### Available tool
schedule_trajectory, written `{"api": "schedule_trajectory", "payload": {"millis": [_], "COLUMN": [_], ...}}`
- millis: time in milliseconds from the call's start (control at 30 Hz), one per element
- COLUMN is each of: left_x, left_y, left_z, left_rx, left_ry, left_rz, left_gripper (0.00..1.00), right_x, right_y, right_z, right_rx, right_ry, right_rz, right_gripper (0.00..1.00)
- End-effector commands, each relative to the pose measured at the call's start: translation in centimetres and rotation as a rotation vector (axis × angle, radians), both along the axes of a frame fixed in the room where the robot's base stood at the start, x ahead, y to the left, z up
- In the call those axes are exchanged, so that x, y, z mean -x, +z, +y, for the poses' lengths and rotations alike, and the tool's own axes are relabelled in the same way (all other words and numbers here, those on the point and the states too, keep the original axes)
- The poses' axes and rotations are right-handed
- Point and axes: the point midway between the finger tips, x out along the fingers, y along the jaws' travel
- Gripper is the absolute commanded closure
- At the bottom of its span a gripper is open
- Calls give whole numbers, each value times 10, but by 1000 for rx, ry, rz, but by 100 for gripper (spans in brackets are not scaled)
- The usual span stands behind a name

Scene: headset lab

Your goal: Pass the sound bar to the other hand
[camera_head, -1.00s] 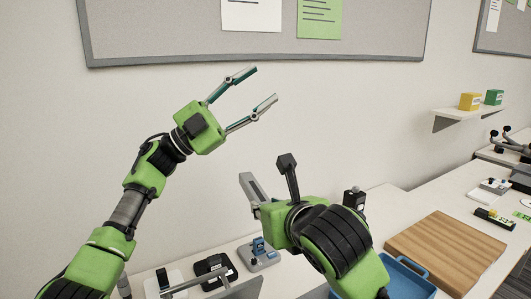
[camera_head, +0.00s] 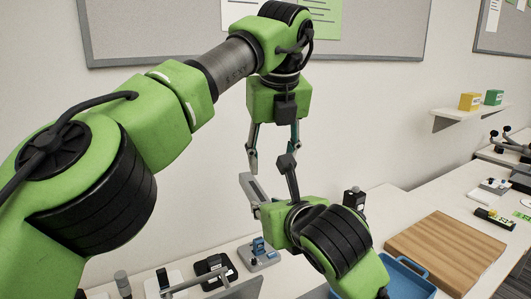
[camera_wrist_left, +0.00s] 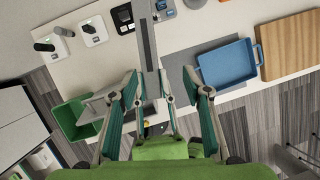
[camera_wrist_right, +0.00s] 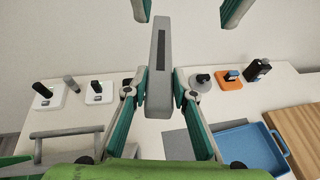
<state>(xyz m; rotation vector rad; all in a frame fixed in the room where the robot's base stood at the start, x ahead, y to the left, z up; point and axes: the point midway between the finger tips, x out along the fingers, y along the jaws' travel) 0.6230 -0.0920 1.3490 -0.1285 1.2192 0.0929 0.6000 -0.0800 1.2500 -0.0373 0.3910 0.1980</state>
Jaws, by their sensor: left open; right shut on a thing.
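The sound bar (camera_head: 254,189) is a plain grey bar with a dark slot, showing clearly in the right wrist view (camera_wrist_right: 159,60). My right gripper (camera_wrist_right: 157,90) is shut on its lower part, and the other end sticks up free. In the head view my right fingers are mostly hidden behind the wrist. My left gripper (camera_head: 272,160) is open and points down just above the free end. In the left wrist view the sound bar (camera_wrist_left: 149,45) lies between my spread left fingers. Whether a left finger touches it I cannot tell.
Below is a white table with a blue tray (camera_head: 399,269), a wooden board (camera_head: 446,252) and several small devices at the back. A green bin (camera_wrist_left: 68,118) shows in the left wrist view. The wall behind has a grey notice board (camera_head: 150,40).

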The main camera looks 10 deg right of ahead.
Motion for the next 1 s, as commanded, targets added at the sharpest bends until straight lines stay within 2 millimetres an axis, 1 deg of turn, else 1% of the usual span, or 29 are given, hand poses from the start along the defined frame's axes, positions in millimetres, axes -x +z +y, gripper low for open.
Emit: {"api": "schedule_trajectory", "payload": {"millis": [33, 100, 167, 233, 367, 600, 700, 800, 1000], "left_x": [-2, -3, -5, -8, -15, -32, -38, -43, -48], "left_y": [6, 9, 7, 1, -18, -62, -77, -88, -99], "left_z": [6, 12, 15, 16, 17, 20, 21, 21, 22], "left_rx": [-27, -50, -60, -63, -61, -59, -58, -58, -57], "left_ry": [20, 37, 44, 45, 42, 43, 42, 42, 42], "left_rz": [-20, -35, -40, -40, -37, -37, -36, -37, -38], "left_gripper": [56, 56, 56, 56, 56, 56, 56, 56, 56], "right_x": [0, 0, 0, 0, 0, 0, 0, 0, 0], "right_y": [1, 1, 1, 1, 1, 1, 1, 1, 1], "right_z": [0, 0, 0, 0, 0, 0, 0, 0, 0], "right_rx": [-1, -1, -1, -1, -1, -1, -1, -1, -1], "right_ry": [0, 0, 0, 0, 0, 0, 0, 0, 0], "right_rz": [-3, -3, -3, -3, -3, -3, -3, -3, -3], "right_gripper": [100, 100, 100, 100, 100, 100, 100, 100, 100]}}
